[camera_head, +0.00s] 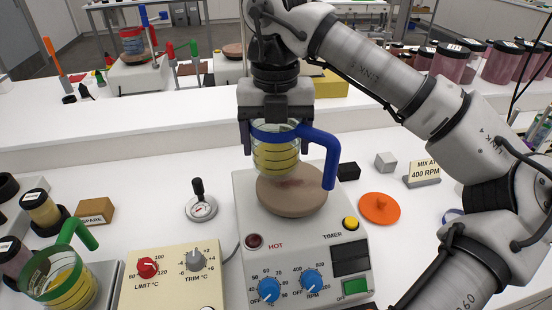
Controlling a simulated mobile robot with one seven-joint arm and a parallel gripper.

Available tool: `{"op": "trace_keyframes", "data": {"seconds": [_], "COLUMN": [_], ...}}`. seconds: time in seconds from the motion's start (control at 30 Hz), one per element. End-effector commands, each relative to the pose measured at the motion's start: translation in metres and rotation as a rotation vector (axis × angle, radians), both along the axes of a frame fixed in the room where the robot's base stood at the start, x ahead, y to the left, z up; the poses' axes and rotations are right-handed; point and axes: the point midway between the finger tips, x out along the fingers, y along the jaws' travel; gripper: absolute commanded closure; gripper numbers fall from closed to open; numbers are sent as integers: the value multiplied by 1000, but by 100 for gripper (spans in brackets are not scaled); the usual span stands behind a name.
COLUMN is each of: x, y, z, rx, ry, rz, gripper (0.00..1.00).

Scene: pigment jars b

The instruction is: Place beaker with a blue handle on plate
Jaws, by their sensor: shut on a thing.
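The beaker with a blue handle (276,159) is glass, upright, with yellow liquid and dark marks. Its blue handle (331,160) points right. My gripper (276,130) is shut on the beaker near its blue rim band. The plate (292,194) is a round brownish disc on top of a hotplate unit (304,235). The beaker is in front of the plate's back part in this view; I cannot tell whether its base touches the plate.
A green-handled beaker (70,283) stands at the lower left. A dial gauge (202,207), a control box (172,277), an orange disc (379,208), a black block (348,171) and a grey cube (386,162) surround the hotplate. Free white bench lies behind, at left.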

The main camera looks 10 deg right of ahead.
Motion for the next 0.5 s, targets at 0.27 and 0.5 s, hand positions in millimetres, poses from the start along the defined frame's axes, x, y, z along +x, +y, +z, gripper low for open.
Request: {"op": "trace_keyframes", "data": {"seconds": [0.27,0.5], "x": [0,0], "y": [0,0], "z": [-27,-30], "rx": [1,0], "ry": [-1,0], "rz": [0,0], "gripper": [54,54]}}
